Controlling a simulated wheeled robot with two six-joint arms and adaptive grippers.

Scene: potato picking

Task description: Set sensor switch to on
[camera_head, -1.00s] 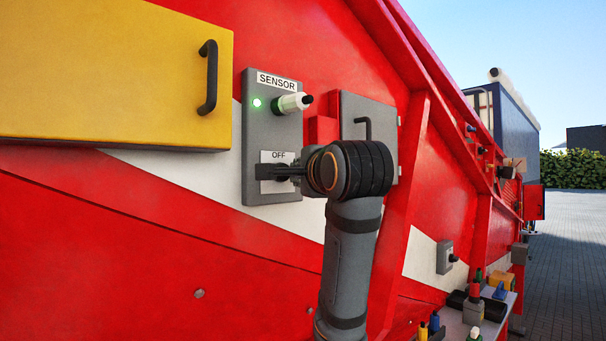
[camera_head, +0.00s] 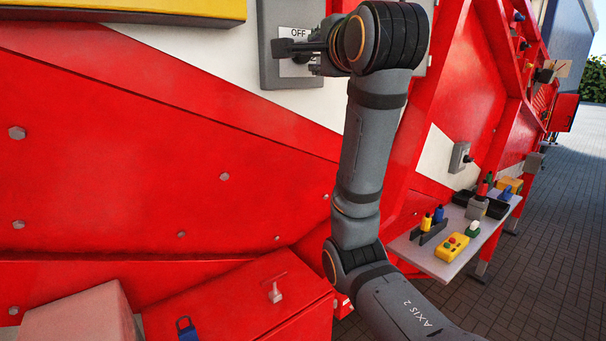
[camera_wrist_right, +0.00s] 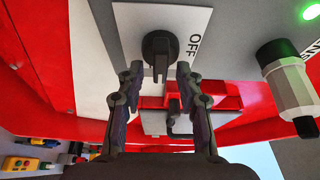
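The sensor switch is a dark rotary knob (camera_wrist_right: 159,48) on a white plate with a printed OFF label (camera_wrist_right: 195,46). The plate sits on a grey panel (camera_head: 272,70) on the red machine; its OFF label also shows in the head view (camera_head: 298,34). My right gripper (camera_wrist_right: 159,73) is open, its two fingers apart on either side of the knob in the wrist view, with no clear contact. In the head view my right gripper (camera_head: 302,48) is at the panel and partly covers the knob. A green lamp (camera_wrist_right: 311,11) is lit. My left gripper is out of view.
A grey and white cylindrical sensor (camera_wrist_right: 289,80) sticks out beside the knob. A yellow cover (camera_head: 120,10) is at the upper left. A shelf with a yellow button box (camera_head: 452,247) and small items stands at the right. A red box (camera_head: 240,305) is below.

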